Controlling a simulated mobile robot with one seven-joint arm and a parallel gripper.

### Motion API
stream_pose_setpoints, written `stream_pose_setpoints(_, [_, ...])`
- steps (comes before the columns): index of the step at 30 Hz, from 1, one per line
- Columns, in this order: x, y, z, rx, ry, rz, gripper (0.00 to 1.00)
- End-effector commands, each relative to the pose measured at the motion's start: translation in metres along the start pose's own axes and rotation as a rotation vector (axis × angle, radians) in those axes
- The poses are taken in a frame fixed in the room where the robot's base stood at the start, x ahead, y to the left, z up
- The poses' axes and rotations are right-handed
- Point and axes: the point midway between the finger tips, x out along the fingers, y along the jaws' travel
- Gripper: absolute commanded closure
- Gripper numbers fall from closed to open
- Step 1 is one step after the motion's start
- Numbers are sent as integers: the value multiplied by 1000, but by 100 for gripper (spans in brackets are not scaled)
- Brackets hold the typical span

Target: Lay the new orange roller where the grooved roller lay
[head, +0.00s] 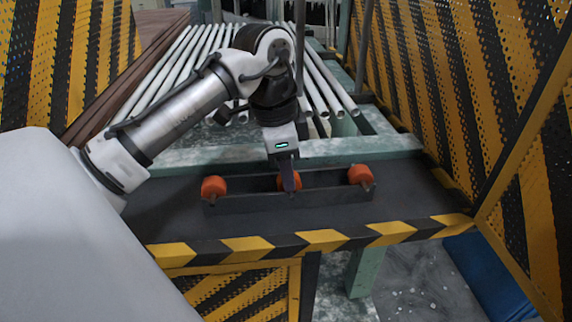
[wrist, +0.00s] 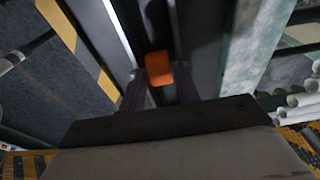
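Three orange rollers show along the dark rail trough (head: 325,193) in the head view: a left one (head: 213,188), a right one (head: 360,175) and a middle one (head: 295,183). My gripper (head: 289,178) points down at the middle roller, and a dark finger covers part of it. In the wrist view an orange roller (wrist: 158,68) shows just beyond and between my two dark fingers (wrist: 162,92). I cannot tell whether they touch it. The middle roller appears level with the others, but its seating is hidden. I see no grooved roller.
A striped yellow-and-black edge (head: 325,238) runs along the front of the dark bench. Striped mesh guards (head: 510,100) stand at the right and left. The bench left of the trough is clear.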

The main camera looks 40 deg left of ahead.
Motion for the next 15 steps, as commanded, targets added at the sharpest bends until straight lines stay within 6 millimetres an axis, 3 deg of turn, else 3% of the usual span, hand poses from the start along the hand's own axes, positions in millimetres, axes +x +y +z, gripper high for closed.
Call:
stream_pose_setpoints(3, [0,0,0,-1,0,0,53])
stream_pose_setpoints(15, [-6,0,0,-3,-3,-2,53])
